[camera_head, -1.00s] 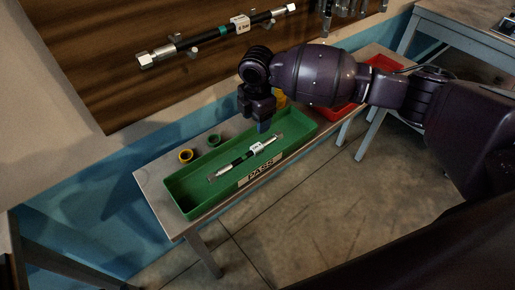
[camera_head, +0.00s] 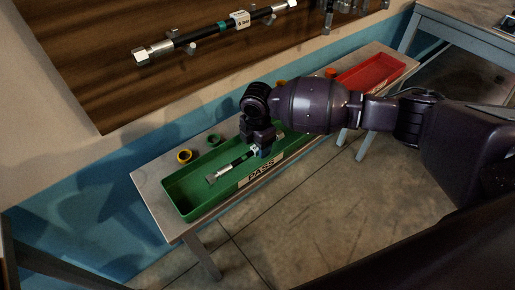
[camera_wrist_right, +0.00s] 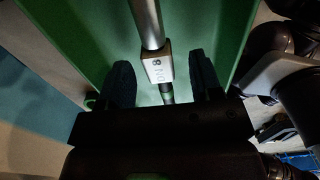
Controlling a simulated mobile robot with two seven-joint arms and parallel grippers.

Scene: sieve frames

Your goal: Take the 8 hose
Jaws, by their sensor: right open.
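A short hose with silver end fittings and a dark and green middle (camera_head: 228,168) lies in the green tray (camera_head: 190,203) marked PASS. My right gripper (camera_head: 262,152) is low over the tray, at the hose's label, and hides part of the hose. In the right wrist view, the white label with an 8 (camera_wrist_right: 157,68) shows between the two spread fingers of the right gripper (camera_wrist_right: 160,82). The gripper is open; I cannot tell whether either finger touches the hose. My left gripper is out of view.
A larger hose (camera_head: 208,32) is mounted on the brown wall board (camera_head: 100,70); its label is too small to read surely. A red tray (camera_head: 375,74) stands farther right on the bench.

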